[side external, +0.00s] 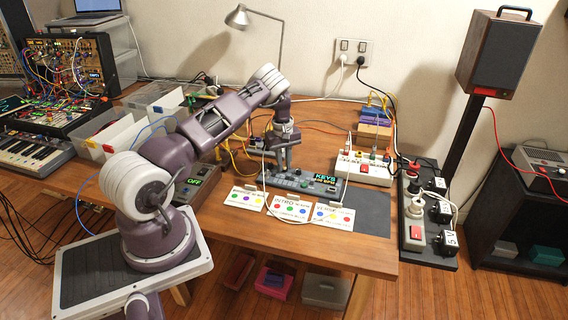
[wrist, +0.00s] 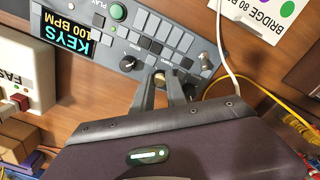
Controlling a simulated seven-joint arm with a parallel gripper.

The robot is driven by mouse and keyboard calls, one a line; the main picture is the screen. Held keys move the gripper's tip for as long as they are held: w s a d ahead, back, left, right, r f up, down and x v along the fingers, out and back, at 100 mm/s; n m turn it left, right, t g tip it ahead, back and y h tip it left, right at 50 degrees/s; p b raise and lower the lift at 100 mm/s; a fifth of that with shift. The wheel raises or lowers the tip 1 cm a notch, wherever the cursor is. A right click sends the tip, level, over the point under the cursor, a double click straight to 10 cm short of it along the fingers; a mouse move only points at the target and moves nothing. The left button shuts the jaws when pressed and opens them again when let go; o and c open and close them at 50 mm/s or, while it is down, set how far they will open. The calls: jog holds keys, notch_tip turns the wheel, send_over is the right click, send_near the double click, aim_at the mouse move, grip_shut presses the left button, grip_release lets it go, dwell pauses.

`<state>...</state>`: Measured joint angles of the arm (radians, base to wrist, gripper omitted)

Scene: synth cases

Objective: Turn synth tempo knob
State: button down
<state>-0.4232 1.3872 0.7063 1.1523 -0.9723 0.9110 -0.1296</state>
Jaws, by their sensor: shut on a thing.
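The synth is a grey box (side external: 292,183) on the wooden table, with a small display (side external: 325,178) at its right end. In the wrist view the synth (wrist: 190,18) lies upside down across the top, and its display (wrist: 68,38) reads KEYS and 100 BPM. In the side view my gripper (side external: 281,168) reaches down onto the synth's panel from above.
A dark knob (wrist: 127,64) sits beside the gripped one, near several grey buttons and a green play button (wrist: 118,12). Cards with coloured dots (side external: 289,206) lie in front of the synth. A white cable (wrist: 219,50) passes close to my gripper. A white box (side external: 362,169) stands at the right.

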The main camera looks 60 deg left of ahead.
jog(key=shift+n, duration=0.4)
jog(key=n, duration=0.5)
jog(key=shift+n, duration=0.4)
jog(key=n, duration=0.9)
jog(key=shift+d+n, duration=0.1)
jog(key=shift+n, duration=0.3)
jog(key=n, duration=0.3)
jog(key=shift+n, duration=0.3)
jog(key=n, duration=0.5)
jog(key=shift+n+g, duration=0.3)
jog(key=shift+n, duration=0.1)
jog(key=c, duration=1.3)
grip_release()
jog(key=shift+c, duration=0.2)
